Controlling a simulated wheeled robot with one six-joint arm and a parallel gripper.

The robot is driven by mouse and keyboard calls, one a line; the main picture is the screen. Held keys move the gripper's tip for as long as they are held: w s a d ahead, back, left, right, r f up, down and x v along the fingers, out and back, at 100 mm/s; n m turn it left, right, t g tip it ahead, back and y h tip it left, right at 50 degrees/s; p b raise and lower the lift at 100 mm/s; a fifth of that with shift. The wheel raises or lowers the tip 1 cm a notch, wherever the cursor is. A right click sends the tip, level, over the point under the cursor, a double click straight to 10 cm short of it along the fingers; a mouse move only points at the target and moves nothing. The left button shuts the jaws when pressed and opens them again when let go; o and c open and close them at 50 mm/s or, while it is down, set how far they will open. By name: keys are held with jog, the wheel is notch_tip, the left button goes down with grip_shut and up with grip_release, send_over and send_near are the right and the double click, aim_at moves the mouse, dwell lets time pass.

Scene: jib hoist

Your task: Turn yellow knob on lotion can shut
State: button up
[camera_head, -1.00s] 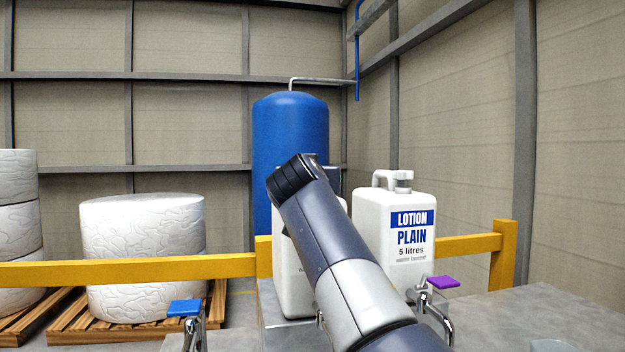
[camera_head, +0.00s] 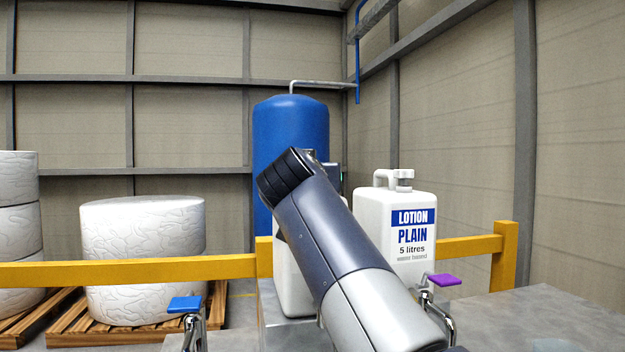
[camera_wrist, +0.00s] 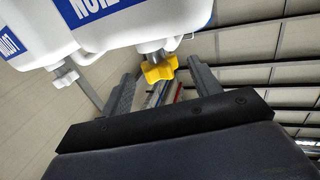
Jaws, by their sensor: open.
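My gripper (camera_wrist: 161,70) is open, with one finger on either side of the knob in the picture. I cannot tell whether a finger touches it. In the head view, my arm hides most of a white can (camera_head: 296,297), and the yellow knob is not visible there.
Blue (camera_head: 184,304) and purple (camera_head: 444,280) handled taps stand in front. A yellow rail (camera_head: 130,272) runs behind.

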jog(key=s, duration=0.5)
jog(key=shift+s+a+b, duration=0.3)
jog(key=shift+s+a, duration=0.1)
jog(key=shift+w, duration=0.15)
jog(key=w, duration=0.3)
jog(key=w+d+p, duration=0.1)
jog(key=w, duration=0.3)
jog(key=w+p, duration=0.1)
jog(key=w, duration=0.2)
jog(key=shift+w+d, duration=0.2)
jog(key=shift+d, duration=0.05)
jog(key=shift+w, duration=0.15)
jog(key=shift+y, duration=0.3)
jog(key=shift+a+f+n, duration=0.1)
jog(key=shift+n, duration=0.2)
